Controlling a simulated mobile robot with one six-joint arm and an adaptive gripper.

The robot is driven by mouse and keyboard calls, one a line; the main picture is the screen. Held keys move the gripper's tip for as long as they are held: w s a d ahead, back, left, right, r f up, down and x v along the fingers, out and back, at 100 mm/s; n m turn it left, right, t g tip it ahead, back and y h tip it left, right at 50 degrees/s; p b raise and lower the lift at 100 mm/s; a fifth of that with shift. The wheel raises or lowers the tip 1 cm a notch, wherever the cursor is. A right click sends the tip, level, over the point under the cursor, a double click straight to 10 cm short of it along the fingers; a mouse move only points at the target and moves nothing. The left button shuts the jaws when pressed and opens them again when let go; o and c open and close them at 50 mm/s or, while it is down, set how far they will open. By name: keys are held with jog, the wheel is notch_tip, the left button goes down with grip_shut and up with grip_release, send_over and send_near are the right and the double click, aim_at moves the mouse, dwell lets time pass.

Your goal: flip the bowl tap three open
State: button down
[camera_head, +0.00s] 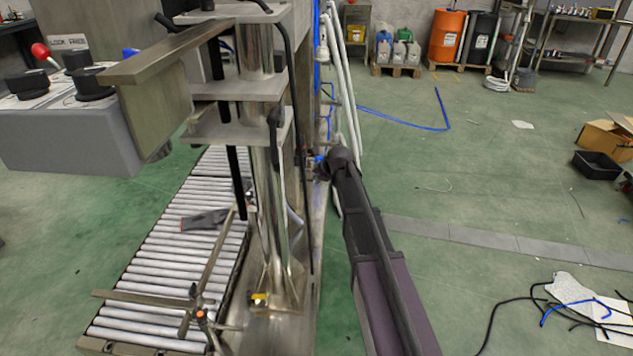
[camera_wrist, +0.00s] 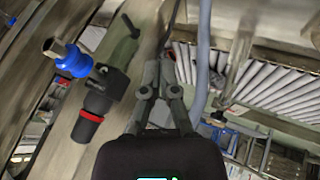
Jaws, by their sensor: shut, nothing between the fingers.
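In the wrist view a black tap-like valve (camera_wrist: 102,92) with a blue collar (camera_wrist: 68,58) and a red ring is fixed by the machine's metal frame. A thin dark piece like a lever (camera_wrist: 130,28) lies above it; I cannot tell whether it belongs to this valve. My gripper (camera_wrist: 168,58) is shut and empty, to the right of the valve, with a visible gap between them in the picture. In the head view my arm reaches to the machine's right side, where a small blue fitting (camera_head: 320,159) shows beside my wrist. Which tap is number three cannot be read.
A roller conveyor (camera_head: 170,260) runs along the machine's left side. A control box (camera_head: 70,135) with a red knob stands at upper left. A grey hose (camera_wrist: 202,60) hangs right of my fingers. Open green floor lies right of my arm, with loose cables (camera_head: 530,300).

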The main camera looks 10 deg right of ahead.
aim_at(306, 180)
jog(key=w+a+f+b, duration=0.1)
jog(key=w+f+b, duration=0.6)
jog(key=w, duration=0.2)
jog(key=shift+f, duration=0.25)
dwell(0.4)
jog(key=shift+w, duration=0.1)
jog(key=shift+w+d, duration=0.3)
jog(key=shift+w, duration=0.1)
jog(key=shift+s+a, duration=0.15)
jog(key=shift+a, duration=0.05)
dwell(0.4)
jog(key=shift+s+a, duration=0.4)
